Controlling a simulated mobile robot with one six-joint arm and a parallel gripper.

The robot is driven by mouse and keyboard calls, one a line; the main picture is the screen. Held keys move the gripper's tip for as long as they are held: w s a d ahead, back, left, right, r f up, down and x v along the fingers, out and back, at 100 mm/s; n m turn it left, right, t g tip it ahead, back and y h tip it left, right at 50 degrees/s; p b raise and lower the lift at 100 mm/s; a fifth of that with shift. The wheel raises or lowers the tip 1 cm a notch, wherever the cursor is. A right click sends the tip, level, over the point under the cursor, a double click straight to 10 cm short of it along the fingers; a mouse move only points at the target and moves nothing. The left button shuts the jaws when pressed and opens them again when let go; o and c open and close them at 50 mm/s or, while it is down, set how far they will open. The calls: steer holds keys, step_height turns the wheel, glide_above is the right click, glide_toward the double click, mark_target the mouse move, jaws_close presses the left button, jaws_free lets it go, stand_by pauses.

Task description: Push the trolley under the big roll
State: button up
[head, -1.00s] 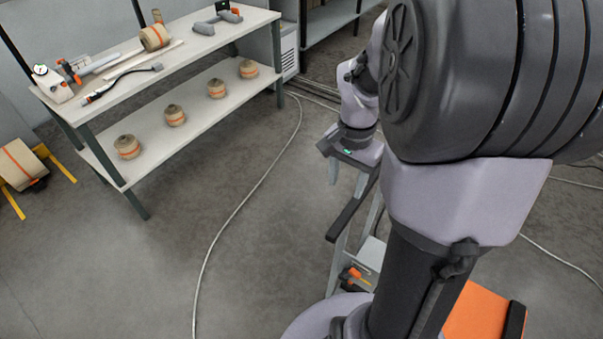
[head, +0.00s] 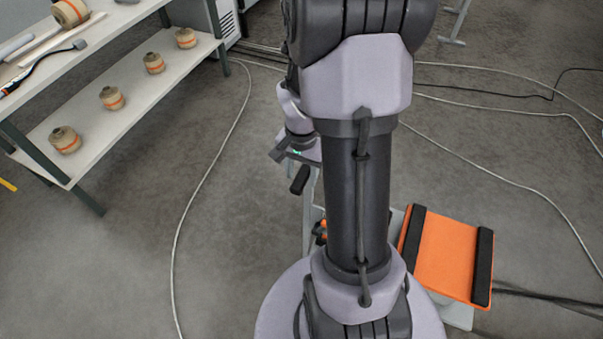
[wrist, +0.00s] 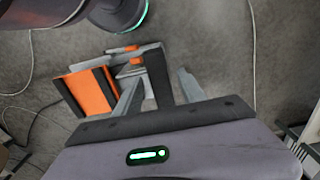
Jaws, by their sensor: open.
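The trolley has an orange deck (head: 447,257) with black strips on a grey base, to the right of my arm column in the head view. Its black handle bar (head: 300,180) stands on grey posts left of the column. In the wrist view the orange deck (wrist: 92,94) is left of the fingers. My gripper (wrist: 160,75) is open, and the black handle bar (wrist: 157,70) appears between its two grey fingers. I cannot tell how deep the bar sits or whether they touch. In the head view my gripper (head: 304,172) is partly hidden at the handle. No big roll is clearly visible.
A two-level workbench (head: 150,88) at the left holds several small rolls on its lower shelf. A pale cable (head: 205,190) runs across the floor between bench and trolley. More cables (head: 510,190) lie at the right. Floor between them is open.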

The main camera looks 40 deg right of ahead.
jaws_close()
stand_by(1.3)
